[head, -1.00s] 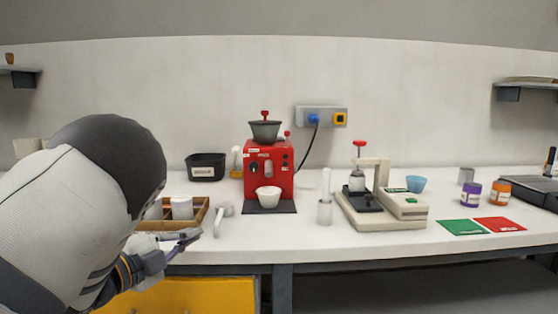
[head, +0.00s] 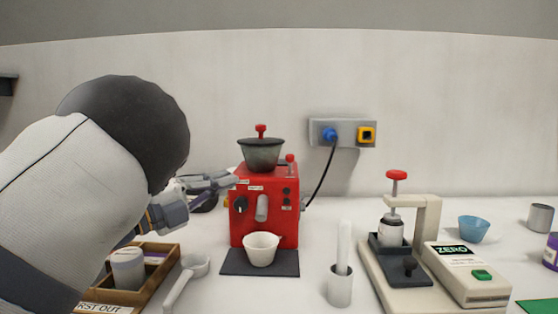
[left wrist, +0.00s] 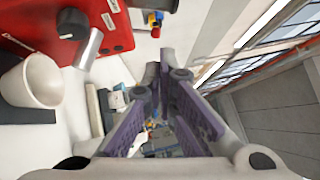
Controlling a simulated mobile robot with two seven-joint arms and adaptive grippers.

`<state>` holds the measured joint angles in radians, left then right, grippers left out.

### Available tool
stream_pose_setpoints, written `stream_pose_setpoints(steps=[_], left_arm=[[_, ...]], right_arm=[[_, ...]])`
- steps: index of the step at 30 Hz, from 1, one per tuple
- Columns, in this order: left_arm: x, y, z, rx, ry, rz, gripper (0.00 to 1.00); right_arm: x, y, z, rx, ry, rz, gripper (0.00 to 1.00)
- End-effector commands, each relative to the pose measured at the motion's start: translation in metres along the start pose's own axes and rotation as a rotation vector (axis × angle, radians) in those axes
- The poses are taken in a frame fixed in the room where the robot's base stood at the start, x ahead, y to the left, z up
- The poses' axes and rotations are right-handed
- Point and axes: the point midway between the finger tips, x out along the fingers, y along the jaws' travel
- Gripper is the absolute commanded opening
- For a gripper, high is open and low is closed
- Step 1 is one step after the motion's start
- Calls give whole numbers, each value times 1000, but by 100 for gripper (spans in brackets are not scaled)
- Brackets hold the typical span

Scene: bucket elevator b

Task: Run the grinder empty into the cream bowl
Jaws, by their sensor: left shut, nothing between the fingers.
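The red grinder (head: 284,190) stands on a dark mat (head: 240,265). A grey hopper (head: 261,155) with a red knob is on top, and a black dial (head: 240,205) and a grey spout (head: 262,208) are on its front. The cream bowl (head: 261,250) stands upright below the spout; its inside is mostly hidden. My left gripper (head: 228,181) is shut and empty at the grinder's upper left. I cannot tell whether it touches. The left wrist view shows its purple-padded fingers (left wrist: 165,72), with the bowl (left wrist: 38,80) and grinder (left wrist: 75,25) at left. My right gripper is out of view.
A wooden tray (head: 165,270) with a white jar and a grey scoop (head: 190,275) lie at front left. A white cup with a rod (head: 341,285) and a cream press (head: 428,225) stand to the right. A blue plug (head: 330,134) sits in the wall socket.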

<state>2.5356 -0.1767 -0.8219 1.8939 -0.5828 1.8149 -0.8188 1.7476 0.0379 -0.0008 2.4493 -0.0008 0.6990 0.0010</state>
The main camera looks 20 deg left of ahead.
Motion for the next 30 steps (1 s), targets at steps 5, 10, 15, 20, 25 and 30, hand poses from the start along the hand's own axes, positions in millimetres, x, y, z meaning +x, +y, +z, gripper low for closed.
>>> stream_pose_setpoints(steps=[5,10,15,20,25,30], left_arm=[[8,1,0,-1,1,1,0],[41,1,-1,0,4,0,0],[79,2,-2,-1,5,0,0],[111,2,-1,-1,2,1,0],[133,2,0,-2,2,1,0],[140,1,0,-1,0,0,0]], right_arm=[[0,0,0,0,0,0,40],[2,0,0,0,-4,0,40],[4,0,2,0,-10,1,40],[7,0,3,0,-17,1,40],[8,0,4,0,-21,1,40],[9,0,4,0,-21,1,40]])
